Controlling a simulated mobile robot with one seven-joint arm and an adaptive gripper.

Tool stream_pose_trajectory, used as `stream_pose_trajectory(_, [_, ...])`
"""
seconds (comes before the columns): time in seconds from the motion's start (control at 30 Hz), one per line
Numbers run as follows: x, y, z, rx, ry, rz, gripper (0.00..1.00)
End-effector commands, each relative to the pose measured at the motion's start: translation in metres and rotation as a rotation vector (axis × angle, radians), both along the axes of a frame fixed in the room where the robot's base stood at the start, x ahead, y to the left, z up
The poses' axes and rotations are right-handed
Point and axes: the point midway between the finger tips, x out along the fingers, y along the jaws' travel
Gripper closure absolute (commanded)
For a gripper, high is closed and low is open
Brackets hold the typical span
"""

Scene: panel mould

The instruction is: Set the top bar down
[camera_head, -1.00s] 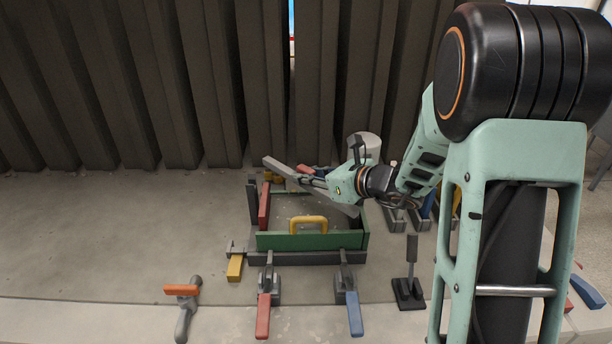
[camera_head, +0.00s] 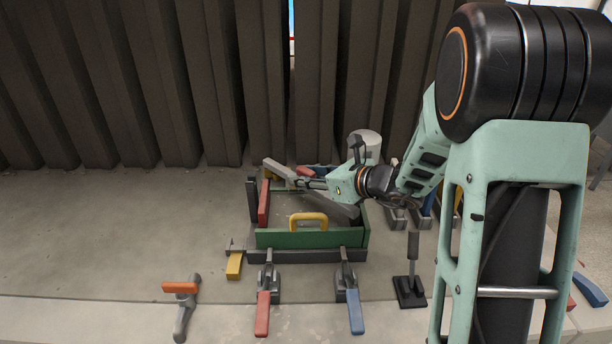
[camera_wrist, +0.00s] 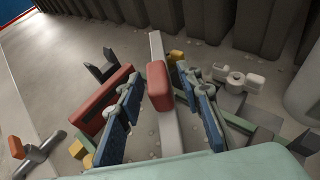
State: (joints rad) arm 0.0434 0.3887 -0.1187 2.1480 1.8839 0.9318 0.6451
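The top bar (camera_wrist: 172,135) is a long grey bar with a red grip block (camera_wrist: 158,84). The mould frame has a green front panel (camera_head: 300,240) with a yellow handle (camera_head: 308,218) and a red left side (camera_head: 264,203). Contact below the bar is hidden.
Toggle clamps with a red lever (camera_head: 262,313) and a blue lever (camera_head: 355,312) stand before the frame. A black upright clamp (camera_head: 410,280) is right, an orange-handled clamp (camera_head: 181,300) front left. A grey cylinder (camera_head: 367,143) stands behind. The floor left is free.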

Motion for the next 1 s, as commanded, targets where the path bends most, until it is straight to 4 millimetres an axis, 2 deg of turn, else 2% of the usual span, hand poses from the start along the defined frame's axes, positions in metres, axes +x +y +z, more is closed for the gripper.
stream_pose_trajectory(0.17, [0.000,0.000,0.015,0.000,0.000,0.000,0.67])
stream_pose_trajectory(0.5, [-0.051,-0.053,0.043,0.000,-0.002,-0.004,0.67])
stream_pose_trajectory(0.7, [-0.071,-0.073,0.054,0.000,-0.002,-0.003,0.67])
stream_pose_trajectory(1.0, [-0.079,-0.079,0.057,0.001,0.001,0.001,0.67])
